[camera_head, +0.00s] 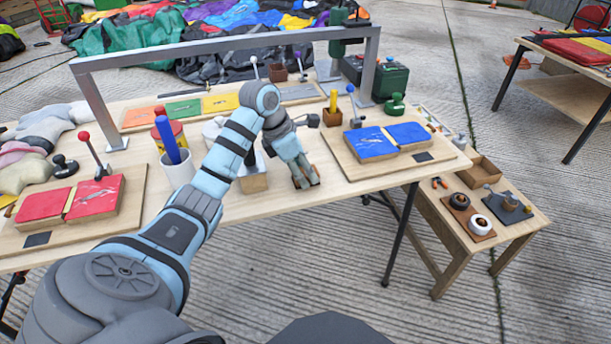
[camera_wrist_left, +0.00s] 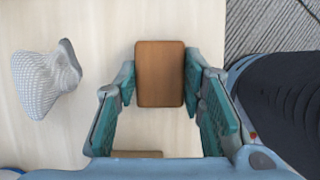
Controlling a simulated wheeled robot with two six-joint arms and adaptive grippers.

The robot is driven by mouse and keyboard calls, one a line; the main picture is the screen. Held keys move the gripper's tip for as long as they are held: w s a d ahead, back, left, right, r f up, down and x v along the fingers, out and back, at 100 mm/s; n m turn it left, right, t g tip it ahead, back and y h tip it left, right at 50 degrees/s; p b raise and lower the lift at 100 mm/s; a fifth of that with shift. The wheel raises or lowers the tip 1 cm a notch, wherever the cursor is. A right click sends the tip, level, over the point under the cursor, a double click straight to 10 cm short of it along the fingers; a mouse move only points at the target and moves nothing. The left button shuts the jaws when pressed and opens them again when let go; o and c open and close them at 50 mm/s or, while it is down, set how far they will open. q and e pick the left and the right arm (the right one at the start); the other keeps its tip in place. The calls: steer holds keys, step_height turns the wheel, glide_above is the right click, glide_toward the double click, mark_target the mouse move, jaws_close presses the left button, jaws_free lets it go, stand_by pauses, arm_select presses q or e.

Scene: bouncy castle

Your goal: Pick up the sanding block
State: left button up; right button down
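The sanding block appears to be the brown rectangular block (camera_wrist_left: 160,73) with rounded corners, lying on the pale wooden table in the left wrist view. My left gripper (camera_wrist_left: 160,85) is open around it, with one teal-padded finger close along each side. The gaps at the block's sides are very narrow, and firm contact is not clear. In the head view my left gripper (camera_head: 305,178) points down at the table's front edge, and its fingers mostly hide the block. My right gripper is not in view.
A pale mesh-like object (camera_wrist_left: 46,80) stands left of the block. Another brown edge (camera_wrist_left: 137,154) shows near the gripper's base. A blue-panelled board (camera_head: 340,160) is to the right, and a white cup (camera_head: 179,168) with blue handles to the left. A grey frame (camera_head: 225,44) spans the table's back.

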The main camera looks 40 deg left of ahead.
mark_target(303, 171)
arm_select(q)
steer(key=shift+c, duration=1.2)
steer(key=shift+r, duration=0.1)
